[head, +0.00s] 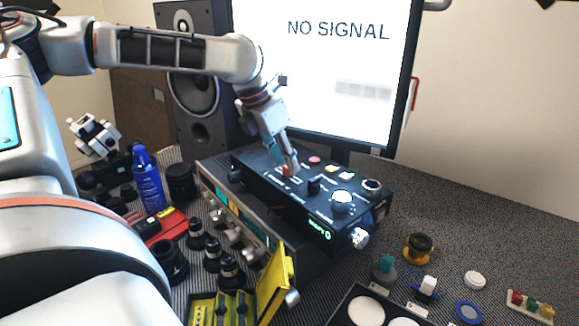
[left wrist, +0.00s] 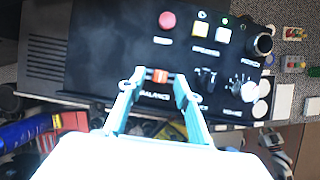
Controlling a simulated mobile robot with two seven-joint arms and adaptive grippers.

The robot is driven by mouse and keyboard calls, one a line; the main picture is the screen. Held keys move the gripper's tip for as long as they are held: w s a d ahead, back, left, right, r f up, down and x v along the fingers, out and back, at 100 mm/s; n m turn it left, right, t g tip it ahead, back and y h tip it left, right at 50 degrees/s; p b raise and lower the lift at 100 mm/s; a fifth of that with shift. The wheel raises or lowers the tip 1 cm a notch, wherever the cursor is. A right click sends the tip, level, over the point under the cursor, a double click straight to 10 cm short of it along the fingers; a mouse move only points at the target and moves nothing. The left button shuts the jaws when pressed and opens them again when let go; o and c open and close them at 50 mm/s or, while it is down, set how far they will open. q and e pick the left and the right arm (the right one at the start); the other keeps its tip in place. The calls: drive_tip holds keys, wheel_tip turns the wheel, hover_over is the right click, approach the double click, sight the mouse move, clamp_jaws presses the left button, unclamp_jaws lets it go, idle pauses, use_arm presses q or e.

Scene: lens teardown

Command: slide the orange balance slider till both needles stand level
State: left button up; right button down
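The orange balance slider (left wrist: 160,76) sits in a slot above the word BALANCE on a black control box (left wrist: 105,45), which also shows in the head view (head: 290,210). In the head view the left gripper (head: 290,170) covers most of the slider. I cannot make out any needles in either view. My right gripper is in neither view.
A red button (left wrist: 167,21), lit buttons and several knobs share the box top. A monitor (head: 330,60) reading NO SIGNAL and a speaker (head: 199,80) stand behind. A blue bottle (head: 148,180) and lens parts crowd the left; small parts lie at the right.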

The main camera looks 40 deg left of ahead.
use_arm(q)
drive_tip(key=shift+x, duration=0.8)
drive_tip(key=c, duration=0.8)
clamp_jaws()
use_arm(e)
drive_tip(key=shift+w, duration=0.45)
use_arm(q)
drive_tip(key=shift+r, duration=0.1)
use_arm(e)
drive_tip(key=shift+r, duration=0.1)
